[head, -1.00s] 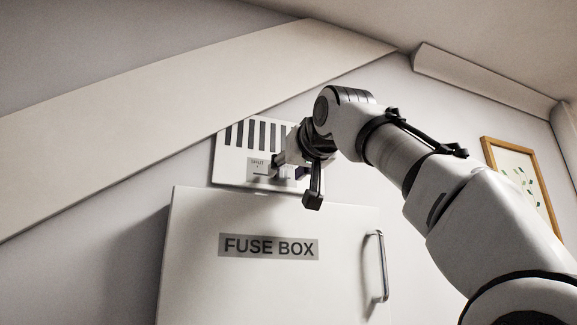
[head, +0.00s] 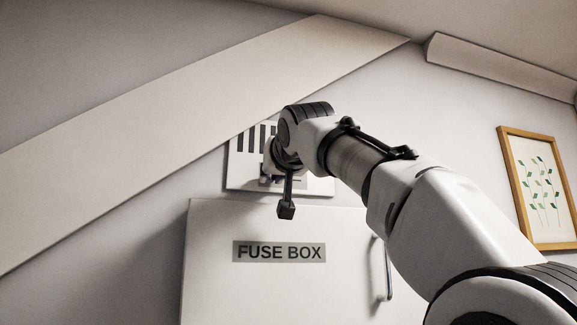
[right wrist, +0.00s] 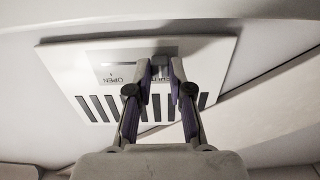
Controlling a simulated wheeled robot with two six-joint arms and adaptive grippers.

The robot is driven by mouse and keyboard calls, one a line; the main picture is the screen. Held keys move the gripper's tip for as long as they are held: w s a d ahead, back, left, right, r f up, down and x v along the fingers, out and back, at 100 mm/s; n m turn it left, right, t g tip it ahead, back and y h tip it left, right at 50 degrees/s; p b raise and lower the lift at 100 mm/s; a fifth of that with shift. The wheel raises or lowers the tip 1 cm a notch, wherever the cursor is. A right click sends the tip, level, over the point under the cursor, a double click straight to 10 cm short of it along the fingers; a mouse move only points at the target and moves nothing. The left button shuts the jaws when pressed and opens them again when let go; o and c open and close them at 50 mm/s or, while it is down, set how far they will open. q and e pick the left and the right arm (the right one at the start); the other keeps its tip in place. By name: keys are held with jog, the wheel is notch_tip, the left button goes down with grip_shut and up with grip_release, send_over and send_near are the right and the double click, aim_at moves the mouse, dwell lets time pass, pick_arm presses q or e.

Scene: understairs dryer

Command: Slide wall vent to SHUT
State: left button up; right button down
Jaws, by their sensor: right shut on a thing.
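The white wall vent (head: 236,170) with dark slots is on the wall above the fuse box, partly hidden by my right arm. In the right wrist view the vent (right wrist: 62,62) appears upside down, with the OPEN label (right wrist: 120,80) left and the partly covered SHUT label (right wrist: 190,73) right. My right gripper (right wrist: 160,66) is shut on the small slider knob (right wrist: 160,72), at the SHUT end of the slot. In the head view the right gripper (head: 270,173) is seen from behind, its grip mostly hidden. My left gripper is not in view.
The fuse box (head: 225,285) with a vertical handle stands directly below the vent. A sloping beam (head: 190,110) runs just above the vent. A framed plant picture (head: 540,190) hangs at right.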

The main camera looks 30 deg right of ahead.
jog(key=c, duration=1)
grip_release()
jog(key=shift+w+f, duration=0.1)
jog(key=shift+w, duration=0.05)
jog(key=shift+c, duration=0.2)
jog(key=shift+w+a, duration=0.2)
jog(key=shift+w, duration=0.1)
